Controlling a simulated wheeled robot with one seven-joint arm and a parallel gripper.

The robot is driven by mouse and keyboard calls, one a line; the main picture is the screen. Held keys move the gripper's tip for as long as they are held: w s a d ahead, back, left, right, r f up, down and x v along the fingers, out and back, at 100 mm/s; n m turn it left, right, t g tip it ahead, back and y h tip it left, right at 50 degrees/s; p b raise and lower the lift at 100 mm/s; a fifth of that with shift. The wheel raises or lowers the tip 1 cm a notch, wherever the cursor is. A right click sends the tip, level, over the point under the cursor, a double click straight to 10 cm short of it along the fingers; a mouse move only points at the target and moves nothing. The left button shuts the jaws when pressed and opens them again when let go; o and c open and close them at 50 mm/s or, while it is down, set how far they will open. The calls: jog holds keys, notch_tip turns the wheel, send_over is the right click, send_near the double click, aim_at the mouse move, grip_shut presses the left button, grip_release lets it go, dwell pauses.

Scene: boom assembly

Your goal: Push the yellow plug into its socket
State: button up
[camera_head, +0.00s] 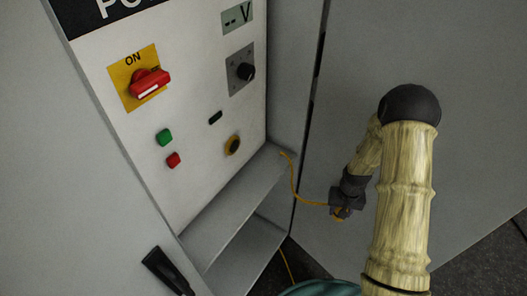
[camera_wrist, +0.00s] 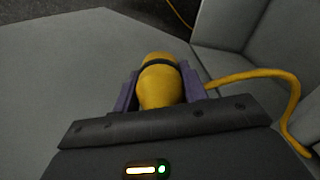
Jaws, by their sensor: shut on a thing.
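The yellow plug (camera_wrist: 160,82) has a dark band around it and sits between the purple-padded fingers of my gripper (camera_wrist: 158,88) in the wrist view. My gripper is shut on it. In the head view my gripper (camera_head: 342,212) is right of the panel, in front of the grey wall, and only a bit of the yellow plug (camera_head: 339,215) shows. The socket (camera_head: 233,145), a yellow ring with a dark centre, is on the lower right of the panel. The plug is well apart from it. A yellow cable (camera_head: 297,190) runs from the plug to the ledge.
The white panel (camera_head: 190,125) carries a red ON switch (camera_head: 149,82), a black knob (camera_head: 245,72), a green button (camera_head: 165,137) and a red button (camera_head: 173,160). A grey ledge (camera_head: 232,195) juts out below it. The space between gripper and socket looks clear.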

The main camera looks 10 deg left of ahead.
dwell(0.3)
jog(key=w+a+r+n+t+y+b, duration=0.1)
jog(key=w+a+n+t+y+b, duration=0.2)
jog(key=a, duration=0.4)
jog(key=w+a+r+n+t+y, duration=0.1)
jog(key=w+a+n+t+y, duration=0.3)
jog(key=a, duration=0.3)
jog(key=s+a+r+n+y+b, duration=0.1)
jog(key=a+r+n+y, duration=0.1)
jog(key=a+r+y, duration=0.2)
jog(key=s+a+r+n+y+b, duration=0.1)
jog(key=s+a+r+n+y, duration=0.1)
jog(key=a+r+y, duration=0.3)
jog(key=a+r, duration=0.4)
jog(key=a, duration=0.1)
jog(key=shift+s+a+r+n+y+b, duration=0.15)
jog(key=shift+s+r+n+y+b, duration=0.15)
jog(key=shift+r+n+b, duration=0.1)
jog(key=shift+w+a, duration=0.1)
jog(key=shift+a, duration=0.05)
jog(key=shift+x, duration=2.8)
